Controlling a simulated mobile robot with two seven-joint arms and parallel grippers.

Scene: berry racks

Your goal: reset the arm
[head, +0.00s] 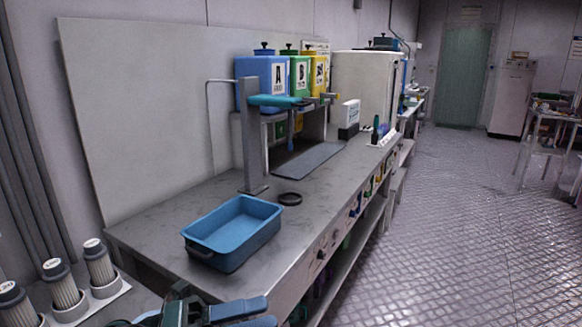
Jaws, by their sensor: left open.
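My left gripper (258,312) shows at the bottom edge, partly cut off by the frame. Its two blue fingers point right and are apart, with nothing seen between them. It is in front of the near end of the grey workbench (150,232), below the blue tray in the picture. My right gripper is not in view.
A metal post (253,150) and blue, green and yellow containers stand farther back. Several ribbed cylinders (62,284) stand at lower left. The floor (450,220) at right is open.

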